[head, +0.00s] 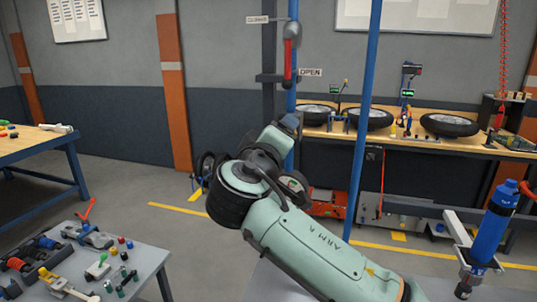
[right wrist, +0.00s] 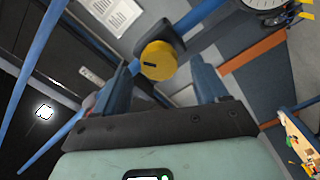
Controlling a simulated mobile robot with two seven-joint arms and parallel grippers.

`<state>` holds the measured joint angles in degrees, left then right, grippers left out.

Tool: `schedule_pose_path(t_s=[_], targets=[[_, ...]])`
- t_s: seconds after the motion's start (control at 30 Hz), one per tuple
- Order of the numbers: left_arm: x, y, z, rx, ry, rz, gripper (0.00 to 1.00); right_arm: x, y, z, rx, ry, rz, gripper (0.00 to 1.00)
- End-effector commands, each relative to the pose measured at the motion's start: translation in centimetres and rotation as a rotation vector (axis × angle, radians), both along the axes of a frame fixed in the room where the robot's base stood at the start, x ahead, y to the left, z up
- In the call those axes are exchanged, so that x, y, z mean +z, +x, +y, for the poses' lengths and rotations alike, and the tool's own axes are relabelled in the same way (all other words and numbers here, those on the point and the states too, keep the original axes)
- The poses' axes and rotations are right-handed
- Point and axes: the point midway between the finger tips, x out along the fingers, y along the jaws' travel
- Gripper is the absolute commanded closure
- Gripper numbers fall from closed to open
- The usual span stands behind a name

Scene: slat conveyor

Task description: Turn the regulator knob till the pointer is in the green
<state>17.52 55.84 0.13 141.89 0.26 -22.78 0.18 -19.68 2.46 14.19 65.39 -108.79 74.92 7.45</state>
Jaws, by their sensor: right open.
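The yellow regulator knob (right wrist: 158,62), with a dark slot on its face, sits on a dark body on a blue pipe (right wrist: 200,18) in the right wrist view. My right gripper (right wrist: 160,72) is open, with one finger to either side of the knob in the picture; contact is not visible. A white round gauge (right wrist: 268,4) is cut off by the top edge, so its pointer and green zone cannot be read. In the head view my right gripper (head: 289,122) is up by the blue pipe (head: 291,155), and my arm hides the knob. My left gripper is out of view.
A red lever valve (head: 288,55) stands above, between CLOSED and OPEN signs. Another blue post (head: 360,140) rises close to the right of my arm. A grey table (head: 150,262) with tools is at lower left. A workbench (head: 460,148) with wheels stands behind.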

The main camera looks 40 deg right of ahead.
Motion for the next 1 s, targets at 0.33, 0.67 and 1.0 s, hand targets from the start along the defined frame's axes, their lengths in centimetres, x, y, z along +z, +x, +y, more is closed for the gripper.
schedule_pose_path(t_s=[0.33,0.67,1.0], targets=[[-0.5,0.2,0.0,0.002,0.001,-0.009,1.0,0.0,-4.8,6.2,0.005,-0.001,0.0,0.27],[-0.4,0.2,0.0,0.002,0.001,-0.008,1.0,0.0,-6.8,8.5,0.0,0.0,0.0,0.27],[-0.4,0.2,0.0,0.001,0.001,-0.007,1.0,0.0,-6.8,8.5,0.0,0.0,0.0,0.27]])
